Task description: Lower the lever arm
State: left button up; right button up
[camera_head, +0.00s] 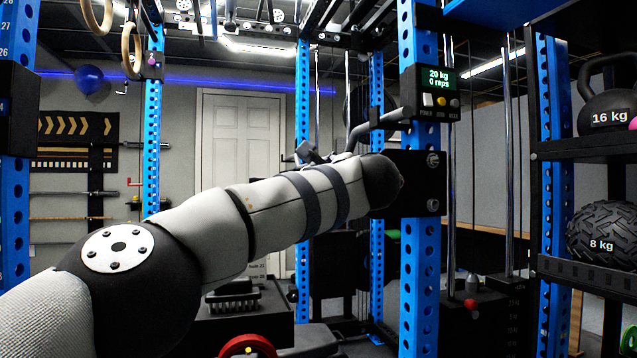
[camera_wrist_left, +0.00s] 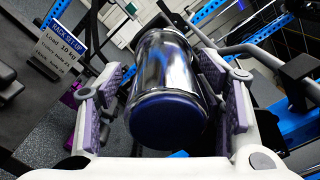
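My left arm crosses the head view from the left, and my left gripper (camera_head: 312,153) shows only in part beyond the wrist. A grey lever arm (camera_head: 378,121) with a bent bar runs out from the blue upright beside it. In the left wrist view a chrome cylinder with a dark blue end cap (camera_wrist_left: 168,120), seemingly the lever arm's handle, lies between the purple-padded fingers of my left gripper (camera_wrist_left: 158,72). The fingers are apart, with a gap on the cylinder's left side; the right pad is close to it. My right gripper is not in view.
Blue uprights (camera_head: 420,250) stand around the lever arm. A display (camera_head: 437,79) reading 20 kg is fixed above it. A rack at right holds a 16 kg kettlebell (camera_head: 607,110) and an 8 kg ball (camera_head: 600,232). A red-rimmed plate (camera_head: 247,347) lies low in front.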

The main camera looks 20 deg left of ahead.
pick_arm(q)
jog(key=v, duration=1.2)
